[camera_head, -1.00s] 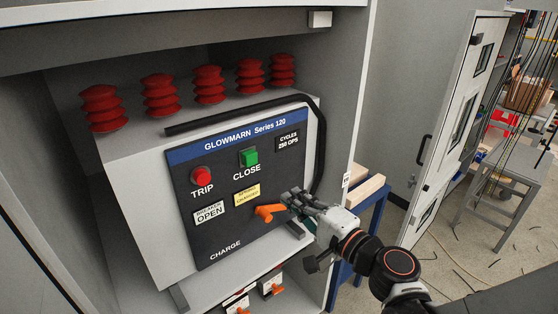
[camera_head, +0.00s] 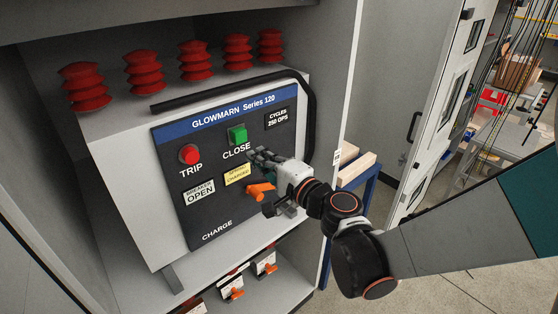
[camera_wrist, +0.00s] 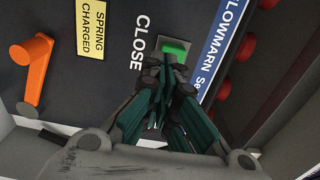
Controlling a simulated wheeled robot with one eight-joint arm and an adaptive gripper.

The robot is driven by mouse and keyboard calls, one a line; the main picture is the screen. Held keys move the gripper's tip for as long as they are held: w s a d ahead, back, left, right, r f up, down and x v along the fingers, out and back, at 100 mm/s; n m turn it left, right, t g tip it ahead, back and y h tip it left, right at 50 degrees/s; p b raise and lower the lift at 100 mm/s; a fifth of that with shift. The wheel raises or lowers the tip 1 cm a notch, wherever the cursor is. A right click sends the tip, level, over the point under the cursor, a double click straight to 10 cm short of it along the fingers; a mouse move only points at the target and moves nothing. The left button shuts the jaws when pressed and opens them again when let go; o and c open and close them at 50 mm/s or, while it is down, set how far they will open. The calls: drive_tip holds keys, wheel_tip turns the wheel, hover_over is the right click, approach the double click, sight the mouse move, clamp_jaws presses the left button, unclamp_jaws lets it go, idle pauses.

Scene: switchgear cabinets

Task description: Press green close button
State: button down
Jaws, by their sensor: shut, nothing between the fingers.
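The green close button (camera_head: 237,135) sits on the dark breaker panel (camera_head: 215,212), above the word CLOSE. It also shows in the wrist view (camera_wrist: 175,49), just beyond my fingertips, partly covered by them. My gripper (camera_head: 257,155) is shut and empty. In the head view its fingertips are below and right of the button; I cannot tell whether they touch the panel. In the wrist view the fingertips (camera_wrist: 170,65) point toward the button's lower edge.
The red trip button (camera_head: 189,154) is left of the green one. The orange charge handle (camera_head: 261,191) is close below my gripper. Labels read BREAKER OPEN (camera_head: 200,193) and SPRING CHARGED (camera_head: 237,174). A black cable (camera_head: 310,110) and the cabinet side wall (camera_head: 340,100) are at the right.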

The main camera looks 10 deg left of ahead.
sight(239, 136)
drive_tip(key=shift+b+x, duration=0.4)
drive_tip(key=shift+x, duration=2)
